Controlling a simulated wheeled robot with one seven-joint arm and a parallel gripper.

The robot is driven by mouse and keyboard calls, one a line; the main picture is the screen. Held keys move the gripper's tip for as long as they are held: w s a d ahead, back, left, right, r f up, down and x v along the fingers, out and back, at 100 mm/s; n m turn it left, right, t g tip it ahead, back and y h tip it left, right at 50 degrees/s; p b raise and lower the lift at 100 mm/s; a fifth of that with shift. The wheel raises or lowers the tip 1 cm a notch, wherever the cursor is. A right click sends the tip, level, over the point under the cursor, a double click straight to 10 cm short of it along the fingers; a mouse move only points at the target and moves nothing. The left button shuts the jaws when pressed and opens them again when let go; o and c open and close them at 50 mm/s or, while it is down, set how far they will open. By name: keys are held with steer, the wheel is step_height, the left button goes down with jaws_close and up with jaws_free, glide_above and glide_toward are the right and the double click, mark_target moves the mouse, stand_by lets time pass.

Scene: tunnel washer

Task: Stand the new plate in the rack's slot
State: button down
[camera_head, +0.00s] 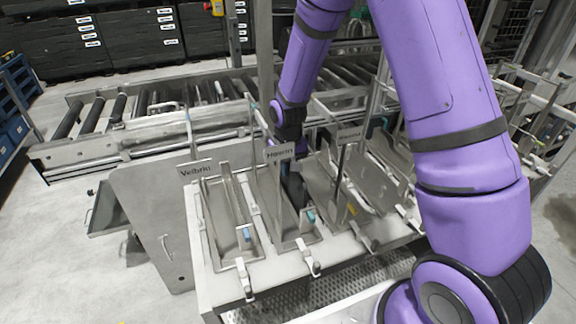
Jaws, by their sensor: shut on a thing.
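My gripper (294,188) is the dark end below my purple arm, pointing down among the metal bays of the rack (215,280). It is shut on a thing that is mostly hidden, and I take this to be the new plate. The slot under my gripper is hidden.
A roller conveyor (130,110) runs behind the rack. Thin upright metal rods and dividers stand between the bays, close around my gripper. Small clips (310,262) line the rack's front edge. My arm hides the right part. Floor (50,240) at the left is clear.

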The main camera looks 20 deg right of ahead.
steer(key=shift+f, duration=0.35)
stand_by(0.6)
steer(key=c, duration=1.1)
jaws_free()
step_height(320, 180, up, 11)
steer(key=shift+r, duration=0.1)
steer(key=s+d+r+t, duration=0.2)
steer(key=s+d+r, duration=0.1)
steer(key=s+r, duration=0.7)
steer(key=s+d+r+t, duration=0.2)
steer(key=s+d+r, duration=0.1)
steer(key=s+r, duration=0.7)
steer(key=shift+t, duration=0.6)
steer(key=s+r, duration=0.1)
steer(key=s, duration=0.4)
steer(key=s+d+r, duration=0.1)
steer(key=s, duration=0.2)
steer(key=shift+s+r, duration=0.35)
